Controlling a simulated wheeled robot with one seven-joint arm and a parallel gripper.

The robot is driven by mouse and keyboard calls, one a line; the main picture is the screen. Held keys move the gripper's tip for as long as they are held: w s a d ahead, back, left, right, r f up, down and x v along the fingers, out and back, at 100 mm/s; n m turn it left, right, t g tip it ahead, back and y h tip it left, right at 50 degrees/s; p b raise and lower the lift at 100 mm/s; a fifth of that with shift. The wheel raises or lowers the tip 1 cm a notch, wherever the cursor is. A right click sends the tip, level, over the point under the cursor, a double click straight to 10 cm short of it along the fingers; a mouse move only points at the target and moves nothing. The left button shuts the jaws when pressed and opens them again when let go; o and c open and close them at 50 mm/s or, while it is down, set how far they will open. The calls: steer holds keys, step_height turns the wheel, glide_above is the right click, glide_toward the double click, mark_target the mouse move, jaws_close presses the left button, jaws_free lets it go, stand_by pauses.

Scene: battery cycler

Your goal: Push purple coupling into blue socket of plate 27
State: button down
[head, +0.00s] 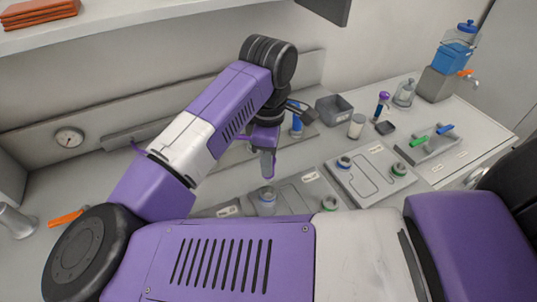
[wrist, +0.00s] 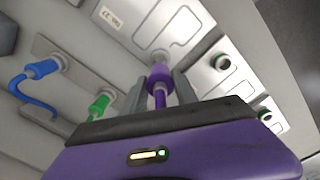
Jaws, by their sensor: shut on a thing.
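My gripper (wrist: 158,88) is shut on the purple coupling (wrist: 158,76), which sits between the two grey fingers in the wrist view. The coupling's front end is at a pale round socket (wrist: 160,56) on a light grey plate (wrist: 185,22). Its label (wrist: 110,17) appears upside down and seems to read 27. Whether the coupling touches the socket or is inside it, I cannot tell. The coupling is mostly hidden there.
Another plate (head: 370,178) with blue and green sockets lies to the right. Blue (wrist: 40,70) and green (wrist: 98,106) connectors stand left in the wrist view. A grey bin (head: 334,109) and a jar (head: 356,126) stand behind.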

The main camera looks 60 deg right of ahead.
mark_target(268, 180)
steer(key=shift+f+b, duration=0.4)
steer(key=shift+f, duration=1.9)
steer(key=shift+f+b, duration=0.3)
steer(key=shift+b, duration=1.15)
steer(key=shift+f+b, duration=1.5)
steer(key=shift+b, duration=1.15)
steer(key=shift+c, duration=2.4)
jaws_free()
